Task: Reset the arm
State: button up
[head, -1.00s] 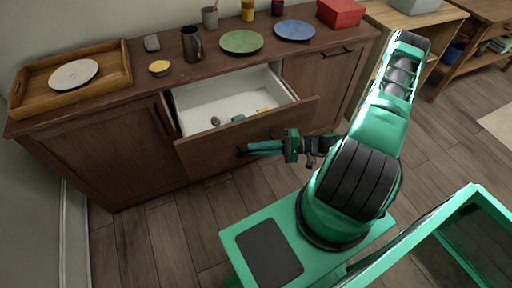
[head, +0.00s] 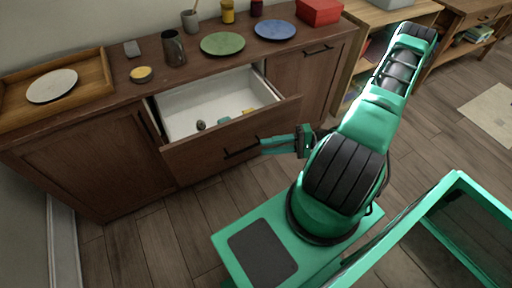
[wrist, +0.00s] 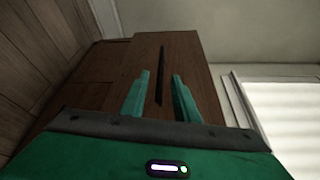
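My gripper (head: 264,146) is in front of the open drawer (head: 203,156) of the dark wood sideboard, close to its front. In the wrist view my gripper (wrist: 161,76) has its two green fingers spread apart with nothing held between them. A dark bar handle (wrist: 160,62) shows in line with the gap, beyond the fingers. In the head view the drawer handle (head: 238,153) lies just left of the fingertips; I cannot tell the exact gap. My arm is folded, its elbow raised at the right.
The drawer holds a few small items, including a dark round one (head: 200,124). On the sideboard top stand a wooden tray (head: 102,75), a mug (head: 174,48), a green plate (head: 222,43), a blue plate (head: 275,29) and a red box (head: 319,11). Floor in front is clear.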

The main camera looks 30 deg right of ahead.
jog(key=shift+v, duration=0.9)
jog(key=s+d+r+g+h, duration=0.1)
jog(key=s+r+h, duration=0.3)
jog(key=r, duration=0.6)
jog(key=s+d+r+g+h, duration=0.1)
jog(key=s+r+g+h, duration=0.3)
jog(key=r, duration=0.6)
jog(key=s+d+r+n+g+h, duration=0.1)
jog(key=s+r+g+h, duration=0.1)
jog(key=s+r+h, duration=0.2)
jog(key=shift+s+r+g+h, duration=0.4)
jog(key=shift+r+h, duration=1.2)
jog(key=shift+r, duration=1.8)
jog(key=shift+d, duration=0.1)
